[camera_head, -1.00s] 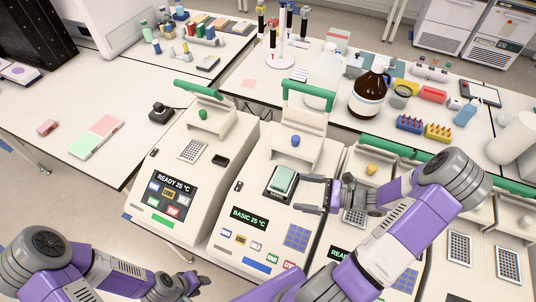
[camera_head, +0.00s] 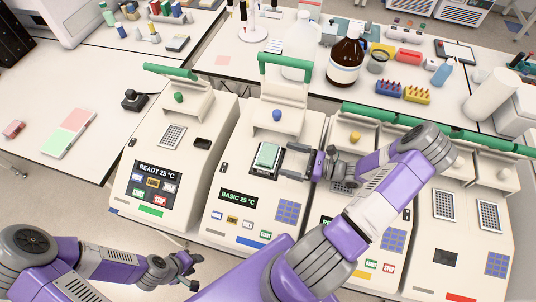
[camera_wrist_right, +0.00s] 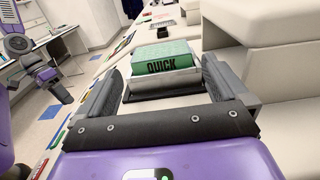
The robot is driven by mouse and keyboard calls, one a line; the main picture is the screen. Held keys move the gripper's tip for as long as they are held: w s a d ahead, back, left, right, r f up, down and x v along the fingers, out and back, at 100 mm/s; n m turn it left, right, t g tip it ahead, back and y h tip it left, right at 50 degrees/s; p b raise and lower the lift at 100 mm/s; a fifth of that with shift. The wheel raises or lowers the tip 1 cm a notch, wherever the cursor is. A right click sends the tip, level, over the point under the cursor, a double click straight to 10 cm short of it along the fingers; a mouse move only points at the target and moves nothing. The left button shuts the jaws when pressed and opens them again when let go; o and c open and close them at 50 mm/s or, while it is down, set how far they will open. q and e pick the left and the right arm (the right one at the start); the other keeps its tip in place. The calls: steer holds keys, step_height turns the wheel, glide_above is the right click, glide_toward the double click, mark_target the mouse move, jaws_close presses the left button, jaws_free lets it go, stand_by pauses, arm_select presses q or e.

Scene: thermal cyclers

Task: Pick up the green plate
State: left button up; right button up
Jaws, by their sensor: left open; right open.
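The green plate (camera_head: 267,155) sits on the block of the opened thermal cycler (camera_head: 235,178) whose screen reads BASIC 25 °C. In the right wrist view the plate (camera_wrist_right: 163,56) carries the dark word QUICK and lies ahead between my finger lines. My right gripper (camera_head: 285,161) is open and empty, at the right side of the plate, its fingers pointing left toward it. In the wrist view its fingers (camera_wrist_right: 163,78) spread to either side of the plate; contact cannot be told. My left gripper (camera_head: 188,268) is open and empty at the lower left, far from the plate.
An open cycler (camera_head: 150,180) reading READY 25 °C stands to the left. More cyclers (camera_head: 465,230) stand to the right. The green-handled raised lid (camera_head: 283,85) rises behind the plate. A pink and green pad (camera_head: 69,134) lies on the left table. A brown bottle (camera_head: 345,61) stands behind.

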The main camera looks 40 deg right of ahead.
mark_target(275, 155)
steer(key=x, duration=0.5)
steer(key=shift+w+a, duration=0.1)
steer(key=shift+w, duration=0.1)
steer(key=c, duration=0.7)
steer(key=shift+r, duration=0.1)
